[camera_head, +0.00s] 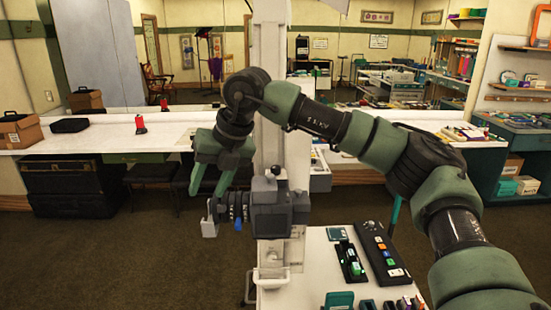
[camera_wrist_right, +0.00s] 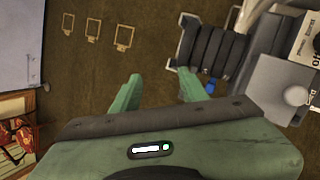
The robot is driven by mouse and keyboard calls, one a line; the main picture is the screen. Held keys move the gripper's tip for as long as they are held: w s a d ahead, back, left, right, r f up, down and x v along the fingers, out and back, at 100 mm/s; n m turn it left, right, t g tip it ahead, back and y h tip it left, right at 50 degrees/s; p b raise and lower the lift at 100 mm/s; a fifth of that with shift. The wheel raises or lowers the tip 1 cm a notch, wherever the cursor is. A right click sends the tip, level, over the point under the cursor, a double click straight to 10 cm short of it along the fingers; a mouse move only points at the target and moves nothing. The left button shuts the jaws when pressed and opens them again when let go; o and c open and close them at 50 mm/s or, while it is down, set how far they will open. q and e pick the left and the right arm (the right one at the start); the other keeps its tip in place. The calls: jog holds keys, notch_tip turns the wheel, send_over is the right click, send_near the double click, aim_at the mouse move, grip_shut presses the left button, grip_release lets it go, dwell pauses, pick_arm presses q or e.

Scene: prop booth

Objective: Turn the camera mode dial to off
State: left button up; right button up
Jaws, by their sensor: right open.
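The camera (camera_head: 270,212) is a dark boxy body with ribbed bellows on its left side, in front of a white column. In the right wrist view its bellows (camera_wrist_right: 215,52) show at the upper right. A grey block with a pale round knob (camera_wrist_right: 297,95) is at the right edge, beside a white label partly reading "Off". I cannot tell which setting the dial points to. My right gripper (camera_head: 209,190) is open and empty, fingers down, left of the camera and apart from it. Its fingers (camera_wrist_right: 162,85) show spread in the wrist view. My left gripper is not in view.
A white stand (camera_head: 318,285) at the front holds a black control panel (camera_head: 380,250) and several small items. A long white counter (camera_head: 100,132) runs behind, with a red-and-black item (camera_head: 140,125) and a brown box (camera_head: 18,130). Open floor lies at the left.

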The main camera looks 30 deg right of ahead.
aim_at(276, 167)
jog(key=s+d+r+m+h, duration=0.2)
jog(key=d+r+h, duration=0.15)
jog(key=d, duration=0.45)
jog(key=s+d+r+m+h, duration=0.15)
jog(key=d+r, duration=0.25)
jog(key=d, duration=0.4)
jog(key=shift+m, duration=0.25)
jog(key=p+x, duration=0.1)
jog(key=x, duration=0.1)
jog(key=p+x, duration=0.1)
jog(key=x, duration=0.1)
jog(key=p+x, duration=0.1)
jog(key=x, duration=0.1)
jog(key=shift+w+f, duration=0.1)
jog(key=shift+w, duration=0.3)
jog(key=shift+w+f, duration=0.25)
jog(key=shift+f, duration=0.3)
jog(key=shift+c, duration=0.3)
grip_shut()
